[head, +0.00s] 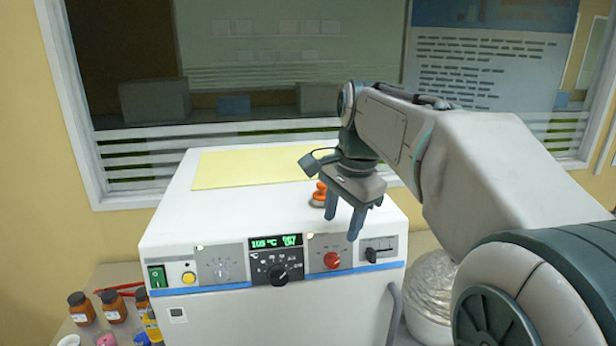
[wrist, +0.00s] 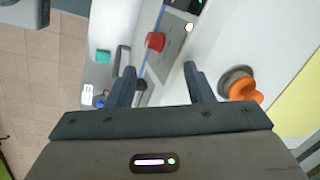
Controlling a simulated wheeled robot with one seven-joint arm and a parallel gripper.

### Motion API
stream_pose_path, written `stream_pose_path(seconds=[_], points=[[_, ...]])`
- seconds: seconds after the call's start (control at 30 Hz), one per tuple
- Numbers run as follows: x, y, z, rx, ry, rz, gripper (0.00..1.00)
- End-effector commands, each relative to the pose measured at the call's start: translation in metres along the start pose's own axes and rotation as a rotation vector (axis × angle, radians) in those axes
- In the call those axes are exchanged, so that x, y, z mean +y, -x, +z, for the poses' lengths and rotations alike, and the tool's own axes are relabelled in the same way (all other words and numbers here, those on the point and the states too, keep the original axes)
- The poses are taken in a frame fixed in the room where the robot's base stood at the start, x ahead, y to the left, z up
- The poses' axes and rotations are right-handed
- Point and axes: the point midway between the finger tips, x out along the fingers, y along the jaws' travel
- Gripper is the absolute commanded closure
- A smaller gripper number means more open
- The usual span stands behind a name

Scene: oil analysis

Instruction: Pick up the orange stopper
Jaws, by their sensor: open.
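The orange stopper (head: 319,192) sits on the white top of the machine, near its front edge and partly behind my gripper in the head view. In the wrist view the stopper (wrist: 244,92) has a grey round base and lies to the right of the right finger, outside the jaws. My gripper (head: 344,222) is open and empty, pointing down over the front edge of the machine. In the wrist view the fingers of my gripper (wrist: 158,80) are spread apart, with the front panel showing between them.
The machine (head: 200,225) has a front panel with a red knob (head: 332,260), a dark dial and a green display. A yellow sheet (head: 262,166) lies on its top. Brown bottles (head: 112,306) stand at lower left. A silvery rounded object (head: 432,290) is at right.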

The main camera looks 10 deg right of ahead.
Motion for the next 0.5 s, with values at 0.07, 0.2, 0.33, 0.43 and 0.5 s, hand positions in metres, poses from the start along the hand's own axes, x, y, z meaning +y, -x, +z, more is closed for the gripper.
stream_pose_path(seconds=[0.07,0.2,0.33,0.43,0.5], points=[[-0.021,0.021,-0.011,-0.007,-0.137,0.001,0.53],[-0.053,0.058,-0.027,-0.021,-0.421,0.010,0.53],[-0.079,0.088,-0.040,-0.028,-0.682,0.023,0.53],[-0.094,0.107,-0.046,-0.028,-0.866,0.036,0.53],[-0.102,0.117,-0.049,-0.027,-0.976,0.042,0.53]])
